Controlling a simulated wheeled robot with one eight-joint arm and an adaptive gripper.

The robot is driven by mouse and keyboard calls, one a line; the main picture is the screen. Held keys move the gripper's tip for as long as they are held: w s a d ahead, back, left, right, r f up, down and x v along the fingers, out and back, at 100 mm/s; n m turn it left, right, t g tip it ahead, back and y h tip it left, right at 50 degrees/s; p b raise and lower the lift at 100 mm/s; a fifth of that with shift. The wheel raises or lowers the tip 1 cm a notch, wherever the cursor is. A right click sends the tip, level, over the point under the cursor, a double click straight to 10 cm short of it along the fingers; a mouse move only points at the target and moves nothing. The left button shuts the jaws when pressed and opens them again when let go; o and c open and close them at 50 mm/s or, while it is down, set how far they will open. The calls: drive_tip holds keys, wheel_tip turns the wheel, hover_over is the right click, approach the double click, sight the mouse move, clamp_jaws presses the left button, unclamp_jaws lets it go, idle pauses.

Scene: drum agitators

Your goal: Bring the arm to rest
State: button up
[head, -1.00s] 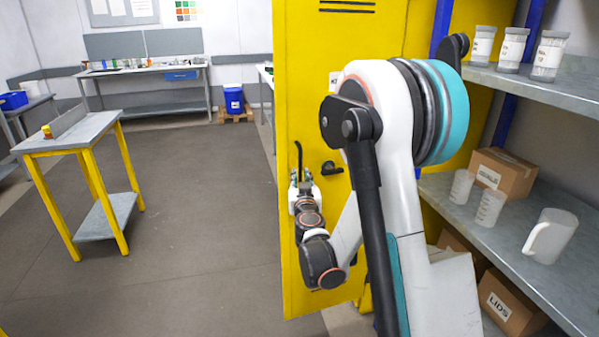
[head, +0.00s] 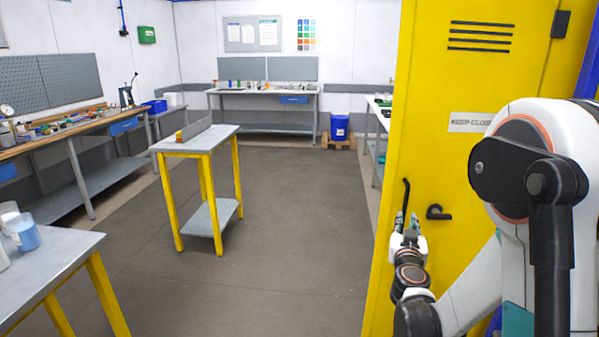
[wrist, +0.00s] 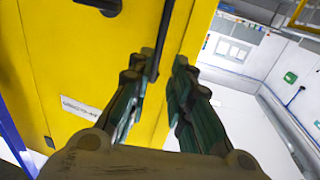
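My arm reaches forward along the right side of the head view, in front of a yellow door (head: 450,100). My gripper (head: 406,220) is beside the door's left edge, by a dark upright bar (head: 406,192). In the wrist view my gripper (wrist: 163,65) has its two fingers apart, with yellow door showing between them. The dark bar (wrist: 162,38) runs between and beyond the fingertips; I cannot tell whether they touch it. I see nothing held. A black lever handle (head: 438,212) sits on the door, right of the gripper.
A small yellow-legged table (head: 178,147) stands left of centre. Another table (head: 50,262) with cups is at the near left. A workbench (head: 60,140) lines the left wall, and one stands at the back (head: 262,91). The floor (head: 290,220) between is clear.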

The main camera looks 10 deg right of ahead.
drive_tip(key=s+a+r+g, duration=0.2)
drive_tip(key=s+r+g, duration=0.3)
drive_tip(key=s, duration=0.6)
drive_tip(key=s+a+f+n+g+y, duration=0.2)
drive_tip(key=s+a, duration=0.5)
drive_tip(key=s, duration=0.4)
drive_tip(key=s+a+f+n+g+y, duration=0.2)
drive_tip(key=s+a+y, duration=0.3)
drive_tip(key=s+a, duration=0.3)
drive_tip(key=s, duration=0.2)
drive_tip(key=shift+s+a+n+g, duration=0.3)
drive_tip(key=shift+s, duration=0.1)
